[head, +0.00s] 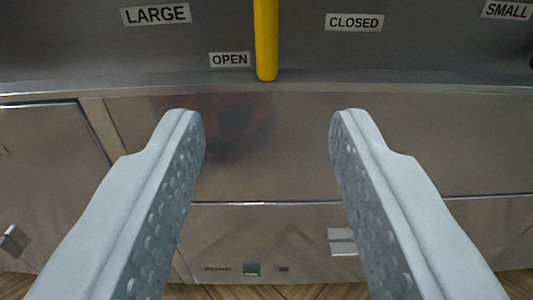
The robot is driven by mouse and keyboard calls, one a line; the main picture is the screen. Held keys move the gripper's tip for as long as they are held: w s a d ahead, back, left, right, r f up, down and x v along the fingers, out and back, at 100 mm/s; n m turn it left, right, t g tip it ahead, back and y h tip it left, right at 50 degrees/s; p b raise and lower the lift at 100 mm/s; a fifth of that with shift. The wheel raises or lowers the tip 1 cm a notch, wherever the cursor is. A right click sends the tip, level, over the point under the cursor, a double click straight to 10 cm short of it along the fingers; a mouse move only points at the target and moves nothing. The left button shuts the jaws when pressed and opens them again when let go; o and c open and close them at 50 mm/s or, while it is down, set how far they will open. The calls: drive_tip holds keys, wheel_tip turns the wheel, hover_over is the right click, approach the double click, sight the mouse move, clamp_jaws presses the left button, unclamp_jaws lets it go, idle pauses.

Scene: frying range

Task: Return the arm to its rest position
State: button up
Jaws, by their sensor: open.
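My gripper (268,125) is open in the head view, its two light grey fingers wide apart with studded inner faces. Nothing is between the fingers. A yellow bar (266,40) hangs down at the top middle, beyond the fingertips, and its rounded lower end stands apart from them. The rest of my arm is not visible.
A steel panel carries the labels LARGE (156,14), OPEN (230,60), CLOSED (354,22) and SMALL (506,10). Below its edge are steel cabinet fronts (270,170) with a handle (342,241) and another handle (14,240). A strip of wooden floor (268,292) shows at the bottom.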

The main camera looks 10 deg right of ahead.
drive_tip(key=w+a+r+n, duration=0.1)
drive_tip(key=a+r, duration=1)
drive_tip(key=r, duration=0.3)
drive_tip(key=a+r+n, duration=0.1)
drive_tip(key=a+r, duration=1)
drive_tip(key=r, duration=0.3)
drive_tip(key=s+a+r+y, duration=0.2)
drive_tip(key=s+a+r, duration=0.5)
drive_tip(key=s+a, duration=0.3)
drive_tip(key=s+a+r+y, duration=0.2)
drive_tip(key=s+a+r, duration=0.5)
drive_tip(key=s+a, duration=0.3)
drive_tip(key=shift+s+r+n, duration=0.25)
drive_tip(key=shift+s+n, duration=0.15)
drive_tip(key=shift+s, duration=0.7)
